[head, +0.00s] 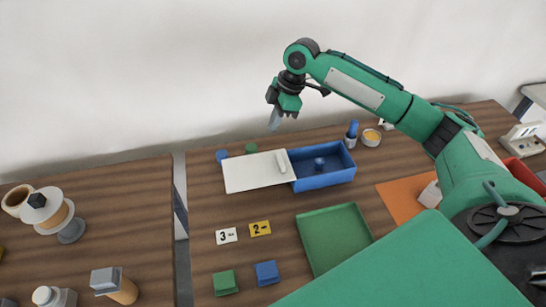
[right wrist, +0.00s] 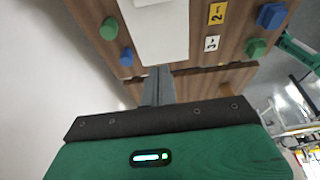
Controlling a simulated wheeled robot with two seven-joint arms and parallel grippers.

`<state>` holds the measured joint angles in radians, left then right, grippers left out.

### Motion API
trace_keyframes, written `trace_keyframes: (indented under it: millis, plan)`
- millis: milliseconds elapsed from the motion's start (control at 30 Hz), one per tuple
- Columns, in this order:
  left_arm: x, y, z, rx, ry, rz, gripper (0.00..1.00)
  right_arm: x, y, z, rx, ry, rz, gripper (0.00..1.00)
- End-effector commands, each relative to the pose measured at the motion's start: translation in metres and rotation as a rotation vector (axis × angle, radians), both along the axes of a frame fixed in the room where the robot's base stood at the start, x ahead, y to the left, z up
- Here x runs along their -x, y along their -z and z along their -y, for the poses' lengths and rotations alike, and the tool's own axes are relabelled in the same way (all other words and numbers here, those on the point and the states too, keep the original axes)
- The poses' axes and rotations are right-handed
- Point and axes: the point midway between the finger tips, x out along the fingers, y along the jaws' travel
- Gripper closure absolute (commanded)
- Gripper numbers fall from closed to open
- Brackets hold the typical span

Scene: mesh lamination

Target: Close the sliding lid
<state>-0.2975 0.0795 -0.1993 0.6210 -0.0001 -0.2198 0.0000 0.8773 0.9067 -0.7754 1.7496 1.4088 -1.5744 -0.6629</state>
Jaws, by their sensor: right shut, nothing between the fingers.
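The blue box (head: 335,180) stands on the table with its right part open, and a blue knob-like piece (head: 319,163) shows inside. The white sliding lid (head: 245,173) reaches out past the box's left side and covers only its left end. A raised white handle (head: 281,162) is near the lid's right edge. In the right wrist view the white lid (right wrist: 160,30) shows at the top, partly cut off. My right gripper (head: 274,124) is shut and empty, above and behind the lid, apart from it. Its fingers also show in the right wrist view (right wrist: 158,85). My left gripper is not in view.
Blue and green round pieces (head: 250,148) lie behind the lid. Number cards (head: 260,228), a green block (head: 225,282), a blue block (head: 267,272) and a green tray (head: 335,235) lie in front. A blue-topped bottle (head: 351,134) and small bowl (head: 371,137) stand right of the box.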

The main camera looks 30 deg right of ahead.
Motion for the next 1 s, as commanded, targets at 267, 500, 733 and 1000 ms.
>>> trace_keyframes:
  millis: [267, 500, 733, 1000]
  plan:
    - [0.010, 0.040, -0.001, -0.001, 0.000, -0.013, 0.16, 0.000, 0.040, 0.000, 0.000, 0.000, 0.000, 1.00]
    - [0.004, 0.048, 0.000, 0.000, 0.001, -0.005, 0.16, 0.000, 0.053, -0.002, -0.001, 0.000, -0.001, 1.00]
    - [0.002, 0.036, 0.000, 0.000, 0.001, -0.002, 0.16, -0.003, 0.084, -0.013, -0.001, 0.000, -0.005, 1.00]
    - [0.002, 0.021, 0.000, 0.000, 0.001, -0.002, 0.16, -0.007, 0.139, -0.032, 0.000, 0.000, -0.004, 1.00]
